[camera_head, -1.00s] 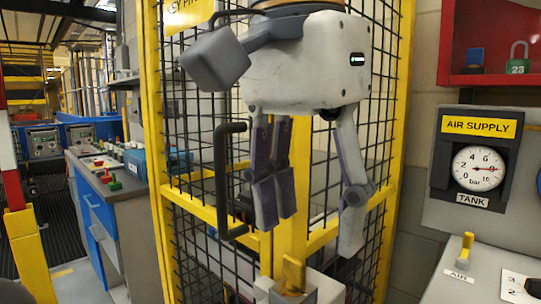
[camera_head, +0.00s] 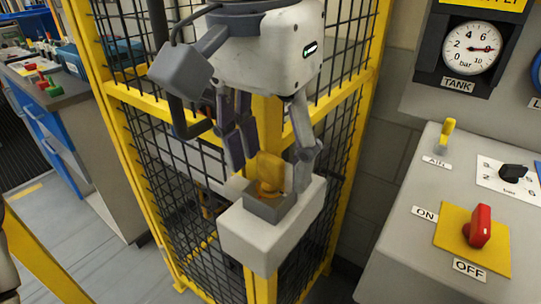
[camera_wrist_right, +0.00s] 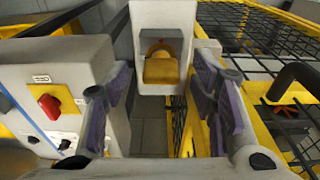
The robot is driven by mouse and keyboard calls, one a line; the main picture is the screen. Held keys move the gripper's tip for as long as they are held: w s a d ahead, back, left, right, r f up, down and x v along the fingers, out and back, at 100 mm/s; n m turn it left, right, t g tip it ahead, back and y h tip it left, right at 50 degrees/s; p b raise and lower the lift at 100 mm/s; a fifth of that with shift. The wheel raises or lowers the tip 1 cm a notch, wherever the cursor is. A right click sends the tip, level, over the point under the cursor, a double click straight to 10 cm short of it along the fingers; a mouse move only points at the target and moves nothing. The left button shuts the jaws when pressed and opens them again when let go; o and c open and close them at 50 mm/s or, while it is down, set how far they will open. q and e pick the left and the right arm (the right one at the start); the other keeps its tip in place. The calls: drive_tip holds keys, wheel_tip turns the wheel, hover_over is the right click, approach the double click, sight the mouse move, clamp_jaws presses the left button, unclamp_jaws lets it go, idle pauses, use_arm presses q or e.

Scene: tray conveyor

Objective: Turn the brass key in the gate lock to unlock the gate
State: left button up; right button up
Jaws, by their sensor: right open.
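The brass key (camera_head: 269,172) is a yellow, upright, blocky piece in the grey lock box (camera_head: 258,238) on the gate (camera_head: 262,110). My right gripper (camera_head: 268,168) is open. In the head view its fingers show on either side of the key, with a gap to it. In the right wrist view the key (camera_wrist_right: 160,68) lies ahead, centred between the two open fingers (camera_wrist_right: 160,115), and neither finger appears to touch it. The lower part of the key is hidden by the box's raised rim. My left gripper is not in view.
A dark gate handle (camera_head: 187,120) stands left of my right gripper. A grey control panel (camera_head: 400,230) with a red knob (camera_head: 480,226) and a yellow air lever (camera_head: 446,132) is at the right. Open floor shows left of the gate.

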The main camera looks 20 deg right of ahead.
drive_tip(key=shift+w+f, duration=0.1)
drive_tip(key=shift+f, duration=0.5)
clamp_jaws()
drive_tip(key=m, duration=0.7)
drive_tip(key=shift+m+g, duration=0.4)
drive_tip(key=m, duration=0.5)
drive_tip(key=shift+m+g, duration=0.3)
drive_tip(key=shift+m, duration=0.1)
drive_tip(key=m, duration=0.4)
drive_tip(key=shift+g, duration=0.3)
unclamp_jaws()
